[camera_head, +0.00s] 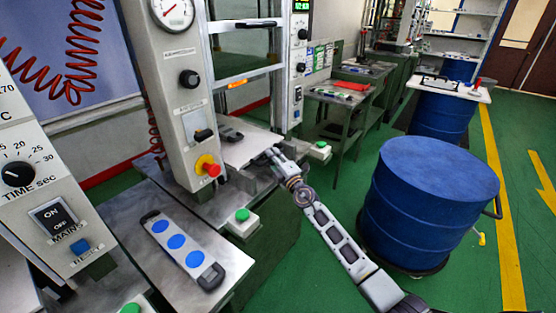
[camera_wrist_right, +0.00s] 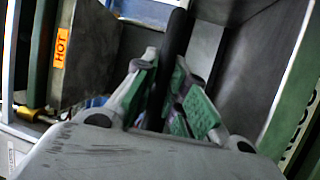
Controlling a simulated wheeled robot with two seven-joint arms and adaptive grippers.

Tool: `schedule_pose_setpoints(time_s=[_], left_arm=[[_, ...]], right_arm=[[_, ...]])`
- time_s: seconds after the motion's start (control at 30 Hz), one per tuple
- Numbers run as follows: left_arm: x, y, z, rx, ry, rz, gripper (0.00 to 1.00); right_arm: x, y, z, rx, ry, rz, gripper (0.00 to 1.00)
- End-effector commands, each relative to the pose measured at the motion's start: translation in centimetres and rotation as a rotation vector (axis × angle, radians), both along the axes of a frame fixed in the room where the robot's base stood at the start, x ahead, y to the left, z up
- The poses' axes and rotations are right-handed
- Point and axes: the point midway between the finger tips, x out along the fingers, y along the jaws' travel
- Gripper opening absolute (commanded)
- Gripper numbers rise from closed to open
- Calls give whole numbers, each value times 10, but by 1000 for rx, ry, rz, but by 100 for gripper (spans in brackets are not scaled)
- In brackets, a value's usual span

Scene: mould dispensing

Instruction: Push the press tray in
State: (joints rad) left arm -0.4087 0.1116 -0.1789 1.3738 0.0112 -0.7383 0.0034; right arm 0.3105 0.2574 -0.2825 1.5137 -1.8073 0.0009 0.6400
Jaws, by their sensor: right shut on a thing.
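The press tray (camera_head: 252,149) is a light metal plate in the opening of the press, behind the white column with the dial and red button. My right gripper (camera_head: 272,157) is at the tray's front right edge, its arm reaching in from the lower right. In the right wrist view, the green-padded fingers (camera_wrist_right: 180,100) are closed around a dark bar (camera_wrist_right: 178,38), which looks like the tray's handle. How far the tray sits inside the press is partly hidden by the column and my gripper. My left gripper is not in view.
A mould strip (camera_head: 176,241) with three blue discs lies on the metal table at front left. A green button box (camera_head: 243,222) stands by the table edge. A blue drum (camera_head: 428,205) stands right of my arm. An orange HOT label (camera_wrist_right: 60,47) shows in the wrist view.

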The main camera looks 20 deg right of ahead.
Motion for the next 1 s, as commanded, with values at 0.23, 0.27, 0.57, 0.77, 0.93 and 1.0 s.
schedule_pose_setpoints(time_s=[0.23, 0.27, 0.57, 0.77, 0.93, 1.0], left_arm=[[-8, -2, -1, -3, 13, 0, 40], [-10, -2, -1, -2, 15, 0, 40], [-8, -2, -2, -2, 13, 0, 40], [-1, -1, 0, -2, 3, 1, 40], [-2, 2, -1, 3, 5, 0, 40], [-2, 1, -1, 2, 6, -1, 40]], right_arm=[[3, 2, 0, -2, 2, 1, 0], [3, 2, 0, -1, 1, 1, 0], [3, 3, 0, -1, 1, 1, 35], [3, 2, 0, -1, 1, 1, 35], [2, 2, -1, -1, 2, 1, 35], [1, 2, -1, -1, 2, 1, 35]])
